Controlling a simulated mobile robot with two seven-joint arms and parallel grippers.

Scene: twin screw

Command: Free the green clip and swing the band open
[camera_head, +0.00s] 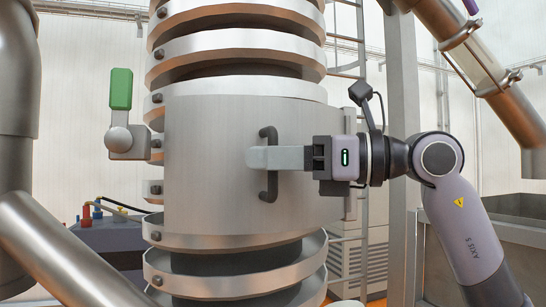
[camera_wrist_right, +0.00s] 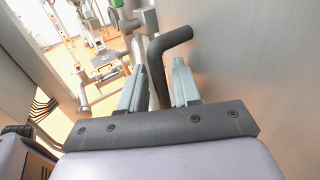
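The green clip (camera_head: 121,89) stands upright on a round grey knob (camera_head: 118,140) at the left edge of the band. The band (camera_head: 215,170) is a wide, curved metal plate around the front of the column. A dark vertical handle (camera_head: 268,187) sits on its front. My right gripper (camera_head: 290,158) reaches in from the right at the handle. I cannot tell whether the band stands apart from the column. My left gripper is out of view.
Ribbed metal rings (camera_head: 235,45) stack above and below the band. Thick metal pipes (camera_head: 65,255) cross the left side, and another pipe (camera_head: 505,110) is at the upper right. A grey box with red and blue fittings (camera_head: 105,235) stands behind at the left.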

